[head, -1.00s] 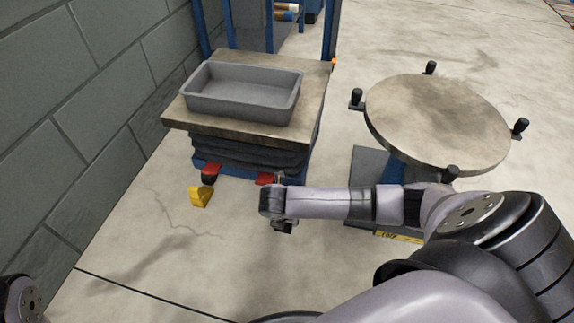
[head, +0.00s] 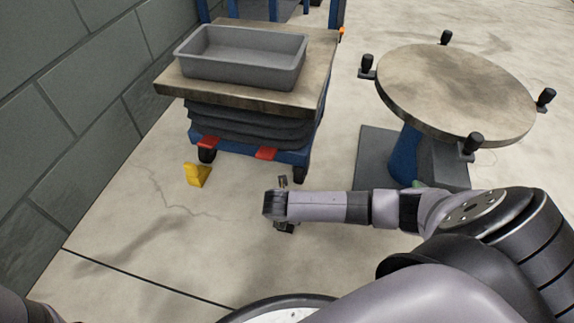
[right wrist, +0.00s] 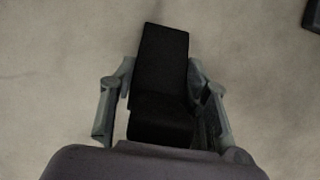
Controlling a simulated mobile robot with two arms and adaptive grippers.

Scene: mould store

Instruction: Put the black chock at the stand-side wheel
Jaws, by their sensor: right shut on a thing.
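The black chock (right wrist: 160,85) is a dark wedge between the fingers of my right gripper (right wrist: 163,100), which is shut on it above the floor. In the head view my right gripper (head: 284,208) is in front of the cart's right front corner, apart from it; the wrist hides the chock there. The stand-side wheel (head: 300,171) is the cart's black front wheel on the right, towards the round stand (head: 455,90). The cart (head: 245,150) has a blue base and dark bellows. My left gripper is out of view.
A yellow chock (head: 197,174) lies on the floor near the cart's left front wheel (head: 207,154). Two red pedals stick out of the cart's front, one being the right pedal (head: 266,153). A grey tray (head: 240,75) sits on top. A block wall (head: 70,100) is at left.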

